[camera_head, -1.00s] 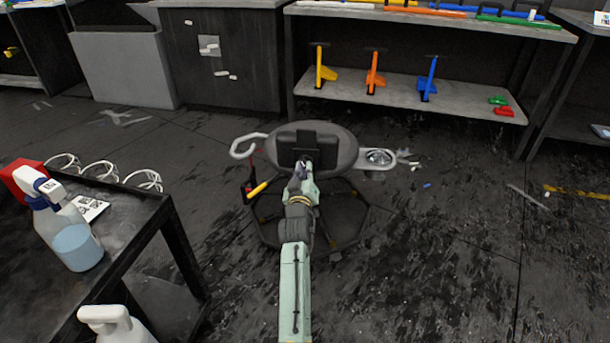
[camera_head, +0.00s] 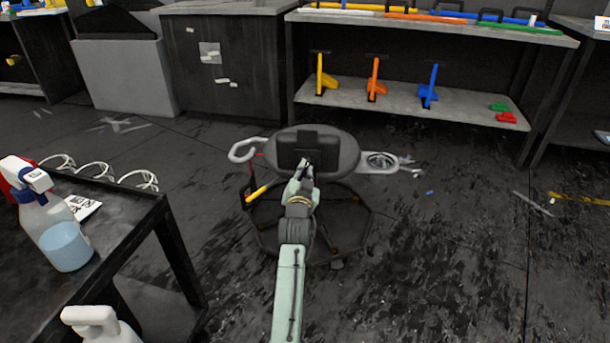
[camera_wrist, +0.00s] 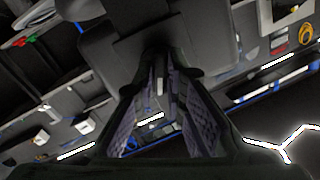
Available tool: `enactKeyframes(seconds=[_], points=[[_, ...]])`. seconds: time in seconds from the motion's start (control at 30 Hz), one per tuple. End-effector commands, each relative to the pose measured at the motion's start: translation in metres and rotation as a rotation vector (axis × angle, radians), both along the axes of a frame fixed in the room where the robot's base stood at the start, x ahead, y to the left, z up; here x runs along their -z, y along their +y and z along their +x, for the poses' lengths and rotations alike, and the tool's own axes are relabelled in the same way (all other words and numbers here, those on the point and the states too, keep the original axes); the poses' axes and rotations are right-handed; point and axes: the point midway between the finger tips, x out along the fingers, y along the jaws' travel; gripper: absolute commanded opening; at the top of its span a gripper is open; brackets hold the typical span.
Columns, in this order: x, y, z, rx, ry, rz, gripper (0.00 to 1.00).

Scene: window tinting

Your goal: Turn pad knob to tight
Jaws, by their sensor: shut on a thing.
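A dark grey oval pad (camera_head: 345,150) with a black block (camera_head: 297,139) at its middle stands on a wheeled-looking frame ahead of me. My gripper (camera_head: 306,166) reaches the front of this block from below. In the wrist view my gripper (camera_wrist: 158,65) has its two ribbed fingers pointing at the dark underside of the pad (camera_wrist: 185,45), their tips closed in on a small dark part there. This part appears to be the pad knob. It is mostly hidden by the fingers, and its turn position cannot be read.
A white hook (camera_head: 243,150) and a yellow-handled tool (camera_head: 258,193) are at the pad's left; a grey holder with a metal dish (camera_head: 381,161) is at its right. A black table (camera_head: 130,215) with a spray bottle (camera_head: 66,246) stands at left. Shelves (camera_head: 455,105) stand behind.

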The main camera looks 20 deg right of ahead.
Motion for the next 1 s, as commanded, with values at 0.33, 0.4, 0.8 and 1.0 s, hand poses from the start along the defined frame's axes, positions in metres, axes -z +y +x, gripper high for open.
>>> enactKeyframes(seconds=[0.33,0.4,0.8,1.0], points=[[0.0004,0.0014,0.0008,-0.002,-0.119,0.259,0.0],[0.0004,0.0008,0.0005,0.0,-0.137,0.298,0.0],[-0.0007,0.001,0.0006,0.0,-0.192,0.42,0.0],[-0.001,0.0011,0.0006,-0.001,-0.198,0.432,0.0]])
